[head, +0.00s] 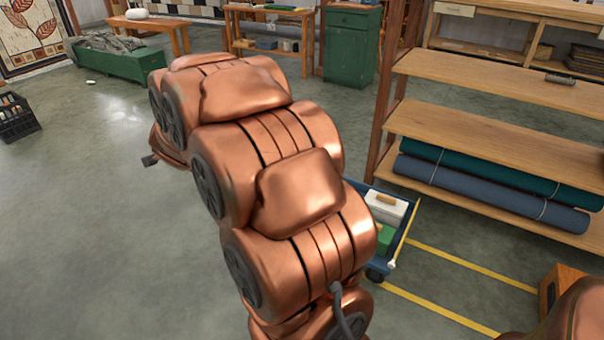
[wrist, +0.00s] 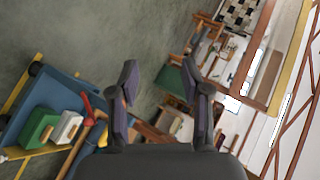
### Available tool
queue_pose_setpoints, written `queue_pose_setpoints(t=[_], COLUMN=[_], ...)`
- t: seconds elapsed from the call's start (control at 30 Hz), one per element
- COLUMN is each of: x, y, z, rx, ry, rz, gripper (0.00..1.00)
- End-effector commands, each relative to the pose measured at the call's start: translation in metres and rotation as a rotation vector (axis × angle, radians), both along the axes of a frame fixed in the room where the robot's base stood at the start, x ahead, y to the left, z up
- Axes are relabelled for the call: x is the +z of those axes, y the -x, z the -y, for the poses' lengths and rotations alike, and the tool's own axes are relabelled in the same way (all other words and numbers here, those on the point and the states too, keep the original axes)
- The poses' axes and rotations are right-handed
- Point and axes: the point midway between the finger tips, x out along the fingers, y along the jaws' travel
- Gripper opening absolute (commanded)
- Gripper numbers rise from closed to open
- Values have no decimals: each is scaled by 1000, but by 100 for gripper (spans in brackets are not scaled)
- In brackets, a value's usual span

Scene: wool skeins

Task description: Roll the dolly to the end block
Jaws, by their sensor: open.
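The blue dolly (head: 404,232) stands on the floor right of my copper arm in the head view, partly hidden behind it. It carries a white box (head: 386,207) and a green box. In the wrist view the dolly (wrist: 72,88) is at the left, with a red part (wrist: 87,104) at its edge. My gripper (wrist: 162,82) is open, its two dark fingers apart with nothing between them. The dolly lies beside the fingers, apart from them. A wooden block (head: 562,284), possibly the end block, is at the lower right of the head view, partly cut by my body.
Yellow floor lines (head: 470,264) run from the dolly toward the lower right, with clear floor between them. A wooden shelf (head: 500,88) with rolled textiles (head: 480,178) stands beyond. A green cabinet (head: 351,48) is at the back. Open floor lies left.

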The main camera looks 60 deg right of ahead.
Motion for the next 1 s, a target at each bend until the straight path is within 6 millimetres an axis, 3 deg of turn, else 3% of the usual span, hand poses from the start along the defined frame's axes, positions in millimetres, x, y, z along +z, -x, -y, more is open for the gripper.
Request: queue_pose_setpoints(t=[0.03, 0.2, 0.4, 0.63, 1.0], x=[-31, -77, -122, -140, -149], y=[4, 40, 101, 143, 148], z=[29, 120, 192, 223, 257], rx=[-99, -442, -771, -950, -974], ry=[0, 28, 95, 152, 163], rz=[35, 164, 273, 332, 335], gripper=[48, 48, 48, 48, 48])
